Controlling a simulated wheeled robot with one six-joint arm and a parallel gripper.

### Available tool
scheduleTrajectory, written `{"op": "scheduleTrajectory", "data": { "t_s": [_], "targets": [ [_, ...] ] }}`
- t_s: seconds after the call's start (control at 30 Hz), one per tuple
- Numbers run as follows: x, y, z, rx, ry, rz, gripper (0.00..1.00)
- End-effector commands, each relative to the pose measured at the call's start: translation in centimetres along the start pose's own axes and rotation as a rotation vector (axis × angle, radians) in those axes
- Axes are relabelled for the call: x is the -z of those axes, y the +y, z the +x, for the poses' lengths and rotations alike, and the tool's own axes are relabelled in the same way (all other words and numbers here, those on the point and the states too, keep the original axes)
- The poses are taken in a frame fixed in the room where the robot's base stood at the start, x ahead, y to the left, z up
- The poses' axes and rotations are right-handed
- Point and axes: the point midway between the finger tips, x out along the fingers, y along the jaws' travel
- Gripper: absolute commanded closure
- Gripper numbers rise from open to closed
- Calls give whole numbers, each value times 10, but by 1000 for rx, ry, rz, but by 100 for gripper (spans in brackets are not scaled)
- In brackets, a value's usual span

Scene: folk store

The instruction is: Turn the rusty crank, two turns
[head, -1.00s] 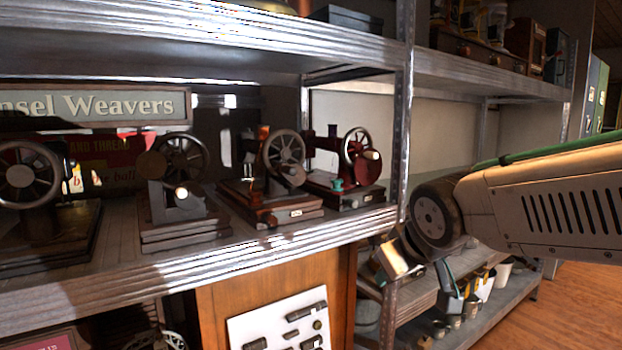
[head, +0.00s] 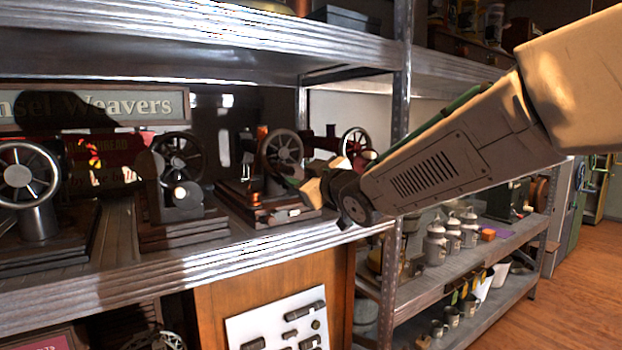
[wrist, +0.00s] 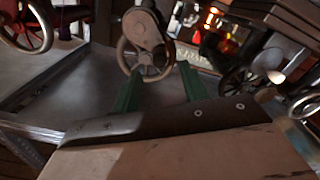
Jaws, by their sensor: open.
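Several old hand-wheel machines stand in a row on the shelf. The third from the left has a brownish, rusty-looking spoked crank wheel (head: 283,152) on a dark wooden base; it also shows in the wrist view (wrist: 146,62). My gripper (head: 298,185) is in front of this machine, low and right of its wheel in the head view. In the wrist view my green fingers (wrist: 157,68) are apart, with the lower part of the wheel beyond and between their tips. I see nothing held. Contact with the wheel cannot be told. The wheel's handle is not clear.
A red machine (head: 357,146) stands to the right, partly behind my arm. A dark machine (head: 178,160) with a pale knob and a grey-wheeled one (head: 28,172) stand to the left. A metal post (head: 400,110) and the upper shelf (head: 200,62) bound the space.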

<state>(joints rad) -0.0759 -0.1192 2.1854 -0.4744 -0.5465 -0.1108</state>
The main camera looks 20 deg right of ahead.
Motion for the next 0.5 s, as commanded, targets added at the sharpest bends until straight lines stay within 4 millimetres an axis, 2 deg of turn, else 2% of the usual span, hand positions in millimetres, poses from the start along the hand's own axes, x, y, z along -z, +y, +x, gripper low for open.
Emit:
{"op": "scheduleTrajectory", "data": {
  "t_s": [0.5],
  "targets": [
    [0,0,63,0,-1,1,56]
  ]
}}
